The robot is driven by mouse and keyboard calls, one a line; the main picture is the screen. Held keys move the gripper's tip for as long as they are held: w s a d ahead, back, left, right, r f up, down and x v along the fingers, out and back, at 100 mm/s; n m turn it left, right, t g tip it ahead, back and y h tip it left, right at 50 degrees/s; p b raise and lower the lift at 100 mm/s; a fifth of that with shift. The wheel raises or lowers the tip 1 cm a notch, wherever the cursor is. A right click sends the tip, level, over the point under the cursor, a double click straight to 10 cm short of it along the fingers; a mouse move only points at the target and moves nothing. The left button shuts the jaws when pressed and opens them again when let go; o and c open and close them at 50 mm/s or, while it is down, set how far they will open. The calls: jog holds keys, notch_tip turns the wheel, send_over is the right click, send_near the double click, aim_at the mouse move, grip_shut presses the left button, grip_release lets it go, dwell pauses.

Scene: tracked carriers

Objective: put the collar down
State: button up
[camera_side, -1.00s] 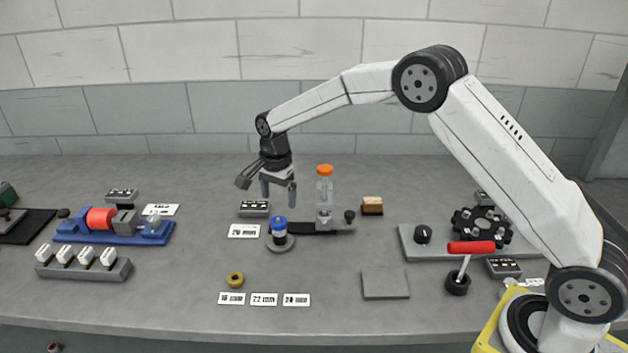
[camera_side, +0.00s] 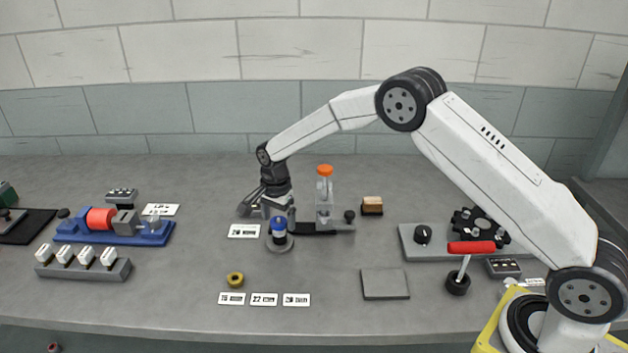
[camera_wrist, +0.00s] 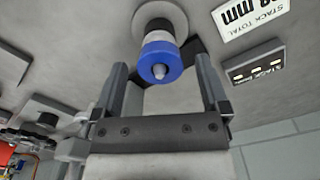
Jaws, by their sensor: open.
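A blue collar (camera_side: 279,223) sits on top of a short stack, around a small grey peg that shows in the wrist view. Below the collar (camera_wrist: 160,62) are a white band and a round grey base (camera_side: 280,243). A separate olive-yellow ring (camera_side: 235,279) lies flat on the bench nearer the front. In the wrist view my gripper (camera_wrist: 162,66) is open, with one finger on each side of the blue collar and gaps visible between.
A clear bottle with an orange cap (camera_side: 325,195) stands close to the right of the gripper. Number cards (camera_side: 264,299) lie along the front. A flat grey plate (camera_side: 385,283) is at front right. A blue fixture (camera_side: 115,233) stands left. Bench between is clear.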

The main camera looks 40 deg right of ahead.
dwell(0.5)
grip_shut()
jog(key=shift+r, duration=0.9)
jog(key=s+r, duration=1.1)
jog(key=s, duration=0.3)
jog(key=shift+d, duration=0.45)
